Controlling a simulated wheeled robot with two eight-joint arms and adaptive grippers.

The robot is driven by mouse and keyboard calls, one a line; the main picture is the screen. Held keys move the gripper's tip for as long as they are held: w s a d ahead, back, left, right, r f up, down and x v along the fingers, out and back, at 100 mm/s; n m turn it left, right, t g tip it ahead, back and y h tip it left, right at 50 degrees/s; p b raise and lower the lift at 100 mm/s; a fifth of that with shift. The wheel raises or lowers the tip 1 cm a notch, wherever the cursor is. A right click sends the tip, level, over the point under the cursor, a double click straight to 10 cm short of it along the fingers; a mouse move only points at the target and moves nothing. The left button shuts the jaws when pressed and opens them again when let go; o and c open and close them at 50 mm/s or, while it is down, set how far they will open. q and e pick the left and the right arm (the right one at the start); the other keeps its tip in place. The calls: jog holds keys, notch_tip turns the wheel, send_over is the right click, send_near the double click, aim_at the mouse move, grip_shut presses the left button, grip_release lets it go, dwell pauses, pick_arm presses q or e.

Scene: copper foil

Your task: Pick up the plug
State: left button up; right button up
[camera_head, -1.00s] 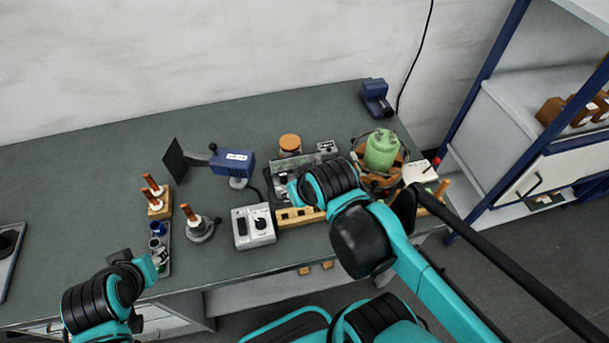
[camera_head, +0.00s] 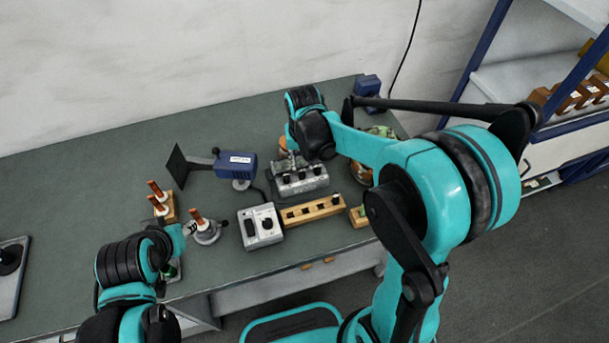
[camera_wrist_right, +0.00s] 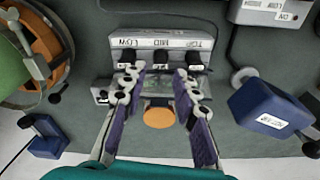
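A grey panel (camera_head: 302,186) stands on the bench in the head view. It also shows in the wrist view (camera_wrist_right: 160,43), labelled LOW, MID and TOP. Black plug-like pieces sit along it, the middle one (camera_wrist_right: 161,57) in line with my finger gap. I cannot tell which piece is the task's plug. My right gripper (camera_wrist_right: 158,82) is open, with its fingers apart over the panel's near side and no object clearly held. In the head view my wrist mostly hides it. My left gripper (camera_head: 176,245) is low at the left, near the small tray, its fingers unclear.
A grey switch box (camera_head: 261,228) and a wooden block with holes (camera_head: 313,210) lie in front of the panel. A blue device (camera_head: 236,164) stands left of it. An orange-topped round thing (camera_wrist_right: 159,117) lies below my fingers in the wrist view.

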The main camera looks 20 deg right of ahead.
aim_at(302, 170)
jog(key=f, duration=0.2)
jog(key=f+b, duration=0.2)
jog(key=f, duration=0.1)
jog(key=shift+w+f, duration=0.35)
jog(key=shift+w, duration=0.05)
jog(key=shift+r, duration=0.1)
jog(key=shift+c, duration=0.7)
grip_shut()
